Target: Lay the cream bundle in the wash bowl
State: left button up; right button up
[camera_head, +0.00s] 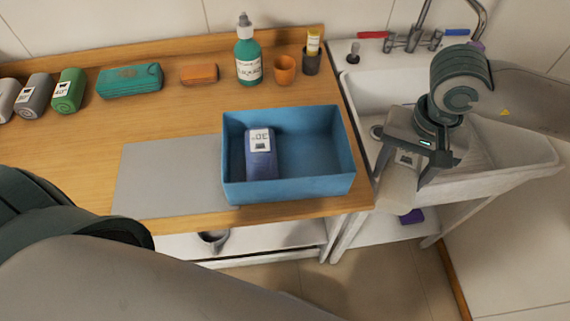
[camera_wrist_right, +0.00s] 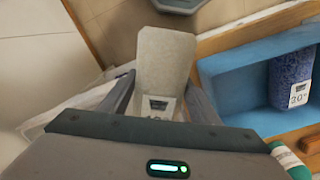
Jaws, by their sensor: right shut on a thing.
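My right gripper (camera_head: 404,172) is shut on the cream bundle (camera_head: 397,193), a pale block with a label near the fingers. The bundle hangs below the fingers at the front left edge of the white wash bowl (camera_head: 510,155), a sink basin at the right. In the right wrist view the cream bundle (camera_wrist_right: 164,62) sits between the two fingers, its far end pointing away. Its exact height over the rim cannot be told. My left arm shows at the lower left, but its gripper is out of view.
A blue tub (camera_head: 290,190) holding a blue bundle (camera_head: 261,160) stands on the wooden counter, left of the basin. A grey mat (camera_head: 160,180) lies beside it. A bottle (camera_head: 248,55), cups and other bundles line the back. The tap (camera_head: 415,38) rises behind the basin.

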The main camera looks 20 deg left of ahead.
aim_at(308, 162)
jog(key=k, duration=0.65)
jog(key=u, duration=2.75)
jog(key=k+l, duration=0.3)
jog(key=l, duration=0.15)
jog(key=k+l, duration=0.3)
jog(key=l, duration=0.2)
jog(key=k+l, duration=0.25)
jog(key=l, duration=0.2)
jog(key=k+l, duration=0.3)
jog(key=l, duration=0.2)
jog(key=k+l, duration=0.3)
jog(key=l, duration=0.15)
